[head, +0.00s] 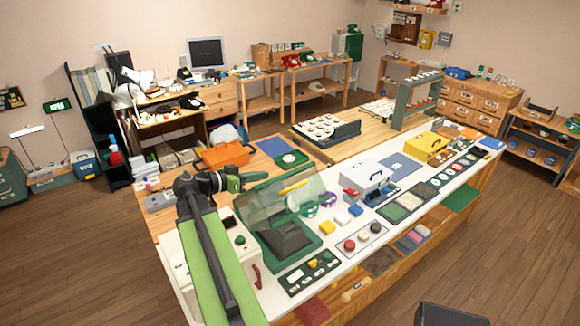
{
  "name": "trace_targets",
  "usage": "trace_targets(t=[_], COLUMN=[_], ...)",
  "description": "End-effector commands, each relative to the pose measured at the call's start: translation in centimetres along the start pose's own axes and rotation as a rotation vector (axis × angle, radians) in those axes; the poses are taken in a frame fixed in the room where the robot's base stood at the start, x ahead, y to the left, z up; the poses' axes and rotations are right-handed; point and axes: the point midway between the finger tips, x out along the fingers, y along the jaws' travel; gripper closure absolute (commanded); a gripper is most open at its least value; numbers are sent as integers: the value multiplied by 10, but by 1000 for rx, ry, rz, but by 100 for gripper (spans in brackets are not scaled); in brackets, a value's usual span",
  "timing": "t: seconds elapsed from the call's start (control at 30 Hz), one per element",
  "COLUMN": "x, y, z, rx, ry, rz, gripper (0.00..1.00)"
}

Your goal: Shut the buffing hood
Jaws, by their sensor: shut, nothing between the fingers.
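The buffing hood (265,207) is a clear, greenish panel with a yellow handle bar (297,186) near its upper edge. It stands raised and tilted over a dark green base (310,245) on the white counter, so it is open. A dark block sits in the base under it. My gripper (243,182) is shut and empty, just left of the hood's upper left part, with its tip pointing right. From this one view I cannot tell whether it touches the panel.
A white box (180,262) with a red handle stands left of the base, partly behind my arm. An orange case (226,154) is behind.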

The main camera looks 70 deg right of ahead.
Motion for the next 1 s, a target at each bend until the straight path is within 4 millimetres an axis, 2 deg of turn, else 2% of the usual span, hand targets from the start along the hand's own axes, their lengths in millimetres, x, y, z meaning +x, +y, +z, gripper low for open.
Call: trace_targets(t=[0.03, 0.1, 0.27, 0.37, 0.77, 0.83, 1.0], x=[10, 15, 20, 32, 117, 121, 124], y=[8, 11, 11, 11, 12, 12, 12], z=[-7, -8, -5, -4, -2, 17, 33], rx=[4, 6, 5, 5, 4, 3, 3], ry=[-3, -5, -7, -7, -8, -8, -7], rz=[19, 29, 30, 30, 29, 27, 26], gripper=[100, 100, 100, 100, 100, 100, 100])
